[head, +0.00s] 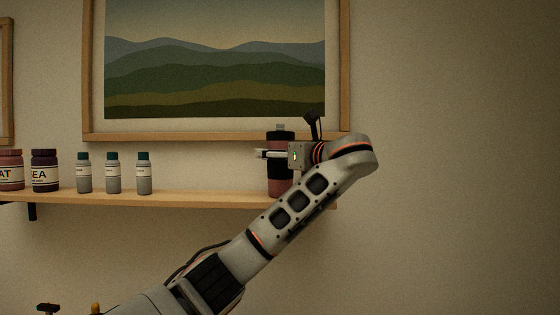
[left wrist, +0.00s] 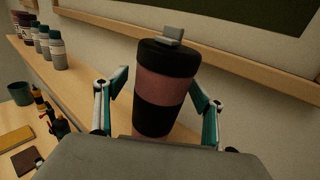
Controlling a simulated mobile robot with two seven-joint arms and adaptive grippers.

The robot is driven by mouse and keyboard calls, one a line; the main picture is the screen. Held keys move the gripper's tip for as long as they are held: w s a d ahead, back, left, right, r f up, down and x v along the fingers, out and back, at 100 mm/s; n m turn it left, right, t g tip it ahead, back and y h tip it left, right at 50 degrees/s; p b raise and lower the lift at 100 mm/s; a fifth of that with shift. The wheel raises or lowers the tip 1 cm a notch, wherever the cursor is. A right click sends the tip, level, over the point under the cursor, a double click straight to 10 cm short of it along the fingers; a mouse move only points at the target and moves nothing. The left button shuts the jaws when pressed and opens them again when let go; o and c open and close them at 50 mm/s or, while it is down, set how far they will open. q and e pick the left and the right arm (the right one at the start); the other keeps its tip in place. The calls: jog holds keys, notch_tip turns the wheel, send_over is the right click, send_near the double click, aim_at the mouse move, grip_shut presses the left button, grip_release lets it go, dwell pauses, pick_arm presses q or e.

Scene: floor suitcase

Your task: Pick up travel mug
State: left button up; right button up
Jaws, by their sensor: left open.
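The travel mug (head: 279,184) stands upright near the right end of the wall shelf. It is dusty red with a black lid and a black band. My left gripper (head: 262,154) is at the mug's upper part in the head view, and partly covers it. In the left wrist view the mug (left wrist: 166,82) stands between the two open fingers of my left gripper (left wrist: 158,112), one on each side. I see a gap on the mug's left; contact on the right cannot be told. The mug's lower end is hidden by the gripper body. My right gripper is not in view.
The shelf (head: 210,199) also holds several grey bottles with green caps (head: 113,174) and labelled jars (head: 44,171) to the left. A framed landscape picture (head: 215,136) hangs just above and behind. Below, the left wrist view shows a dark green cup (left wrist: 20,93) and small items.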

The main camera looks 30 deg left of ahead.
pick_arm(q)
jog(key=shift+d, duration=0.1)
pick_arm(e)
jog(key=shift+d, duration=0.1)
pick_arm(q)
jog(key=c, duration=1.4)
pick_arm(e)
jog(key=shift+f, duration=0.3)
pick_arm(q)
jog(key=shift+r, duration=0.15)
jog(key=shift+r, duration=0.6)
notch_tip(320, 180, up, 10)
jog(key=shift+r, duration=0.2)
jog(key=shift+r+p, duration=0.95)
jog(key=shift+r, duration=3.15)
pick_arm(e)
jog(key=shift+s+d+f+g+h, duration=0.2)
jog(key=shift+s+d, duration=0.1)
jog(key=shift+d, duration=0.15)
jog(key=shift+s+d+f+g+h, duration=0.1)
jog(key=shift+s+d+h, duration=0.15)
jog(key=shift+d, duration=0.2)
